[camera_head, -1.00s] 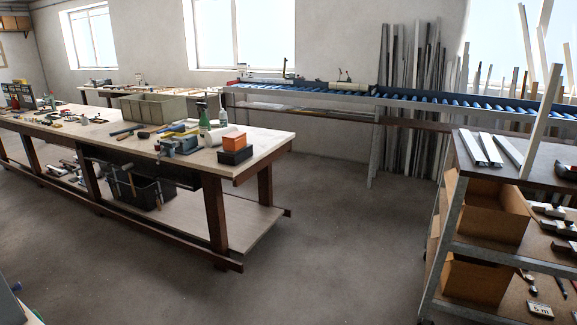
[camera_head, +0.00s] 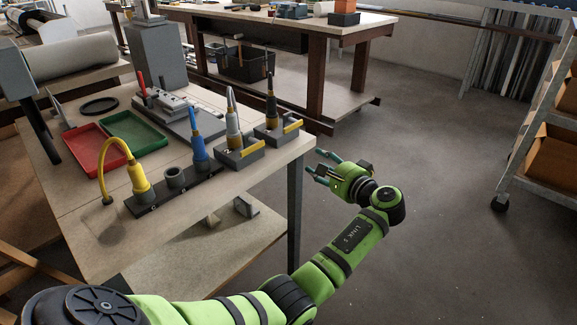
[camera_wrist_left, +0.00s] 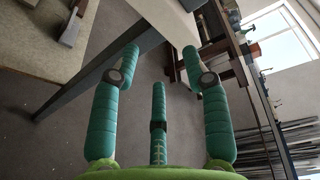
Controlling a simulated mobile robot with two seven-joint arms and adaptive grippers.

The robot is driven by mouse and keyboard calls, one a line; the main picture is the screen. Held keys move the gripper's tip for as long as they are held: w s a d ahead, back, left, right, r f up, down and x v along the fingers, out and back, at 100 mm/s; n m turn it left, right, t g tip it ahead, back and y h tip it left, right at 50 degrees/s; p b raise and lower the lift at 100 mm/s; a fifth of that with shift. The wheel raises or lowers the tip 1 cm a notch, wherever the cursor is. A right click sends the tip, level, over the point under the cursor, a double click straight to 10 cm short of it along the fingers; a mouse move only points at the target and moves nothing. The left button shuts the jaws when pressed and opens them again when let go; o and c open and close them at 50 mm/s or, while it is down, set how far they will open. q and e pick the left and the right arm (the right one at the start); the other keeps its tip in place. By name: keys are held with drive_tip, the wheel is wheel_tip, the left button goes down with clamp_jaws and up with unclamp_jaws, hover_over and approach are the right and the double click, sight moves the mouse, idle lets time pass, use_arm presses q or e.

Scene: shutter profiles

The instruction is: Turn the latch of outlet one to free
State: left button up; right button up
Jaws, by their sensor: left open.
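Two grey outlet blocks stand along the right edge of the near table (camera_head: 80,212). The nearer block (camera_head: 234,160) has a yellow latch lever (camera_head: 252,151) and a silver-grey connector (camera_head: 233,120) upright in it. The farther block (camera_head: 268,137) has a yellow latch lever (camera_head: 293,126) and a black connector (camera_head: 271,107) upright in it. I cannot tell which one is outlet one. My left gripper (camera_head: 315,163) is open and empty, just off the table's right edge, apart from both blocks. Its spread fingers show in the left wrist view (camera_wrist_left: 160,64), with nothing between them.
A blue connector (camera_head: 198,150), a yellow connector with a curved cable (camera_head: 138,178), a red tray (camera_head: 88,148) and a green tray (camera_head: 133,132) are on the table. A table leg (camera_head: 295,210) stands below my gripper.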

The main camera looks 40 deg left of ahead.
sight(288, 131)
use_arm(q)
drive_tip(key=s+r+n+g+y+b, duration=0.3)
drive_tip(key=s+r+n+g+b, duration=0.15)
drive_tip(key=r, duration=0.45)
drive_tip(key=shift+n, duration=0.35)
drive_tip(key=a, duration=0.7)
drive_tip(key=shift+w+a+p, duration=0.25)
drive_tip(key=shift+a+p, duration=0.1)
use_arm(e)
drive_tip(key=shift+w+r, duration=0.45)
drive_tip(key=shift+w, duration=0.25)
use_arm(q)
drive_tip(key=shift+r, duration=0.1)
clamp_jaws()
